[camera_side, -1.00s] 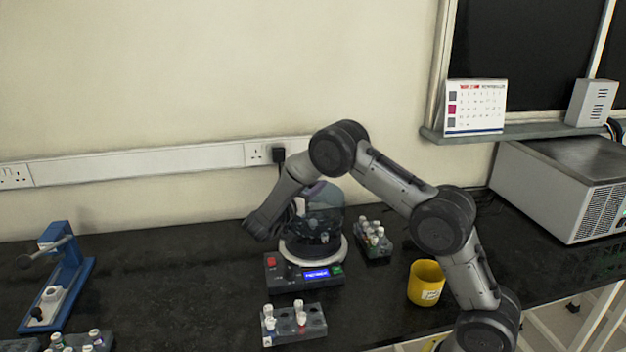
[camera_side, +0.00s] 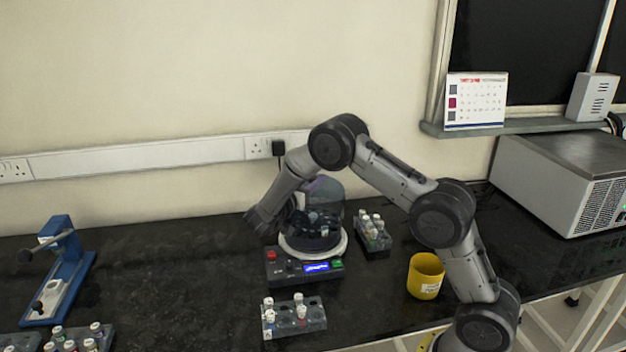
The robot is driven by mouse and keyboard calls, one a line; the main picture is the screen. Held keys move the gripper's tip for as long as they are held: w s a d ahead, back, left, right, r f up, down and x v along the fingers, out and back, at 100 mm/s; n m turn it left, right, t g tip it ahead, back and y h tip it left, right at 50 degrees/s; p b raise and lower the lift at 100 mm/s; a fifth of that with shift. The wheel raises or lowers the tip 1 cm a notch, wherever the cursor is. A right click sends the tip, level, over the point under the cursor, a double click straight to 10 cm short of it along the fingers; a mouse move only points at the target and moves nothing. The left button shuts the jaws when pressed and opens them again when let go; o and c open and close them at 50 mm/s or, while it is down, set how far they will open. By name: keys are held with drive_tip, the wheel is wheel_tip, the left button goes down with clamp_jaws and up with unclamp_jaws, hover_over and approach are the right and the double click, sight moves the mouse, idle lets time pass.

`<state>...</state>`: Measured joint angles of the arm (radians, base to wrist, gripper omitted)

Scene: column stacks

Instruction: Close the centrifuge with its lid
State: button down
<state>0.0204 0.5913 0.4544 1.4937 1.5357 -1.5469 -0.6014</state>
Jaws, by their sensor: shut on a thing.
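The centrifuge (camera_side: 292,279) stands on the dark bench, with a white ring (camera_side: 343,248) around its bowl and a lit blue display on its front panel. Its clear, dark-tinted domed lid (camera_side: 325,208) stands above the ring; whether it is fully seated or slightly raised I cannot tell. My gripper (camera_side: 288,216) is at the left side of the lid and shut on it. My wrist hides most of the fingers and the exact contact. Some light-coloured shapes show dimly through the lid.
A tube rack (camera_side: 312,318) stands in front of the centrifuge and another rack (camera_side: 385,240) close to its right. A yellow cup (camera_side: 424,276) is farther right. A blue press (camera_side: 72,265) and more tubes are at left. The bench between them is clear.

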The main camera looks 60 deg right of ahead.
drive_tip(key=shift+f, duration=0.75)
idle(0.9)
drive_tip(key=shift+f, duration=0.35)
drive_tip(key=shift+f, duration=0.7)
drive_tip(key=shift+f, duration=0.3)
drive_tip(key=shift+f, duration=0.35)
drive_tip(key=shift+f, duration=0.35)
drive_tip(key=shift+f, duration=0.8)
unclamp_jaws()
